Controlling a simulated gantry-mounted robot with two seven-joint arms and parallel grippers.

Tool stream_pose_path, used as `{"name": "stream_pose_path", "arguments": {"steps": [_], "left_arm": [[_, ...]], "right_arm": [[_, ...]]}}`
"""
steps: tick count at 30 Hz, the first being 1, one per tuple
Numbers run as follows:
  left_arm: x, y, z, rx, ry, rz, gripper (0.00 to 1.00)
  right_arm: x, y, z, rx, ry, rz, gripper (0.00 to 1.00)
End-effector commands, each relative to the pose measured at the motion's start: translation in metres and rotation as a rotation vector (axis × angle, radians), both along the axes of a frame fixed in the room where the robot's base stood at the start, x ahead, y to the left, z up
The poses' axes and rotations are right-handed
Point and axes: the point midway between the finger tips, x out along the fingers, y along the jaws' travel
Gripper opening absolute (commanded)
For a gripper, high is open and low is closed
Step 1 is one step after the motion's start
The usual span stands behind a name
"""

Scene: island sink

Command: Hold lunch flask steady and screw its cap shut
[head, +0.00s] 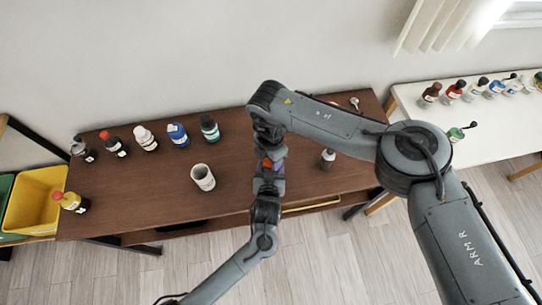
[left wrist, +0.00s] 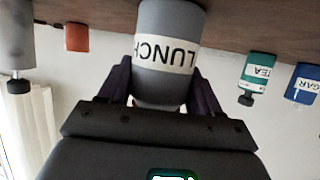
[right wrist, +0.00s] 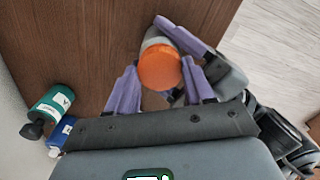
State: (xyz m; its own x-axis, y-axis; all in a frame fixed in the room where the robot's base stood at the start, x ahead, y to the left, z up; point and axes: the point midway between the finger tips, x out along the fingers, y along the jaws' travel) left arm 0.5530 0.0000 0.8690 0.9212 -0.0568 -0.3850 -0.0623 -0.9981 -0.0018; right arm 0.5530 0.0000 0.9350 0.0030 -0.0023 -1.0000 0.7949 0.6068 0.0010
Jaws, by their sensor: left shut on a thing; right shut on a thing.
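The grey lunch flask (left wrist: 168,20) stands upright on the brown table, its LUNCH label facing the left wrist camera, which sees it upside down. My left gripper (left wrist: 163,80) is shut around its body, one purple finger on each side. The orange cap (right wrist: 160,68) is at the flask's top in the right wrist view. My right gripper (right wrist: 163,78) is shut on the cap from above. In the head view the two grippers meet closely and mostly hide flask and cap. I cannot tell how far the cap is seated on the thread.
A pale cup (head: 203,177) stands left of the grippers. Several bottles line the back left, including a green one (head: 209,129) and a blue one (head: 178,135). A grey bottle (head: 327,158) stands to the right, under my right arm. A yellow bin (head: 35,197) is far left.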

Motion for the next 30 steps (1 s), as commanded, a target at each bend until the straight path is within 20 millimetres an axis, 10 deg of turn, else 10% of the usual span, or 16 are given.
{"name": "stream_pose_path", "arguments": {"steps": [14, 15, 19, 30], "left_arm": [[0.0011, -0.0024, 0.0013, -0.006, -0.007, -0.002, 0.09], [0.0011, -0.0024, 0.0013, -0.006, -0.007, -0.002, 0.00], [0.0011, -0.0022, 0.0014, -0.006, -0.007, -0.002, 0.00], [0.0014, -0.0010, 0.0015, -0.003, -0.005, -0.001, 0.00]], "right_arm": [[-0.0007, -0.0031, -0.0107, -0.005, -0.003, -0.002, 0.24], [-0.0007, -0.0030, -0.0107, -0.006, -0.002, -0.002, 0.57], [-0.0015, -0.0021, -0.0098, -0.004, 0.001, -0.001, 0.77], [-0.0029, 0.0007, -0.0032, 0.000, 0.005, 0.003, 0.78]]}}
